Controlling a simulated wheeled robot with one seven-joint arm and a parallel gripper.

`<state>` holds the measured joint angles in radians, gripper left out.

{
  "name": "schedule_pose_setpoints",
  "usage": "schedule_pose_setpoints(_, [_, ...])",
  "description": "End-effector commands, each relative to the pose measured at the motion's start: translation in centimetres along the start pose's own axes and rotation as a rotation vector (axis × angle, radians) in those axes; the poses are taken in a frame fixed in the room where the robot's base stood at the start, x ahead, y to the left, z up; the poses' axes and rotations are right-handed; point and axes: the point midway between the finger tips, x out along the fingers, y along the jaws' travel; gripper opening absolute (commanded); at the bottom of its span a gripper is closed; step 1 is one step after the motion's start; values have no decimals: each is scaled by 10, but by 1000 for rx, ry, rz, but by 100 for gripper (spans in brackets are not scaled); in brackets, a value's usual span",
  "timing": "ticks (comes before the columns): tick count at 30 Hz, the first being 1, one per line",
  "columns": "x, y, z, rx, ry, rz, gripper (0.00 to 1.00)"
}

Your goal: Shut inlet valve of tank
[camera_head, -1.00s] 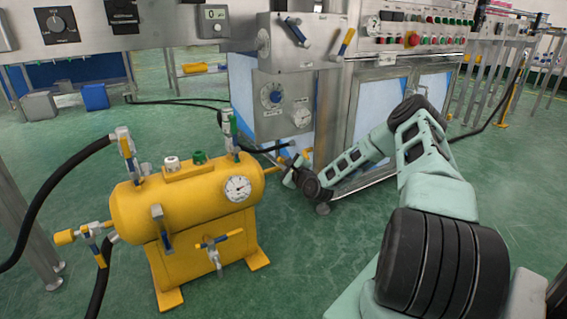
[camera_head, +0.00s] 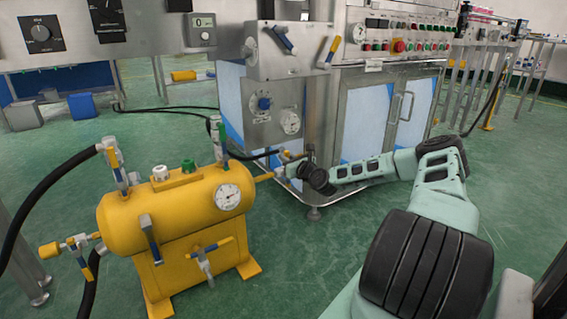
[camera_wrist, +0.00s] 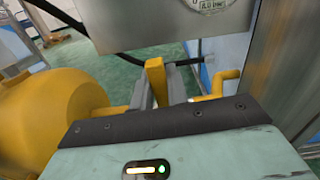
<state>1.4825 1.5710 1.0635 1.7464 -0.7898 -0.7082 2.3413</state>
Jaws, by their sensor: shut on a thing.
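The yellow tank (camera_head: 165,215) stands on the floor at the left, with a round gauge (camera_head: 228,197) at its right end. A short yellow pipe (camera_head: 265,177) leaves that end towards my gripper (camera_head: 288,168). In the wrist view the tank (camera_wrist: 50,110) is at the left. There my gripper (camera_wrist: 157,85) is shut on a yellow valve handle (camera_wrist: 155,72), which stands up between the grey fingers. The valve body is mostly hidden behind my gripper. Other valves show on the tank: one on top at the right (camera_head: 221,140), one on top at the left (camera_head: 113,160), one low in front (camera_head: 208,255).
The steel machine cabinet (camera_head: 275,100) stands close behind my gripper, with a foot (camera_head: 314,213) on the floor below. A yellow bent pipe (camera_wrist: 226,80) is right of the fingers. A black hose (camera_head: 50,180) runs to the tank's left. Green floor is open in front.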

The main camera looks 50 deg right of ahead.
Motion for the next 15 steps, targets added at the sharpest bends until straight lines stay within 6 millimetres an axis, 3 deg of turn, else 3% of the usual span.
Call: schedule_pose_setpoints(15, [-1, -7, -2, 78, 4, -2, 0])
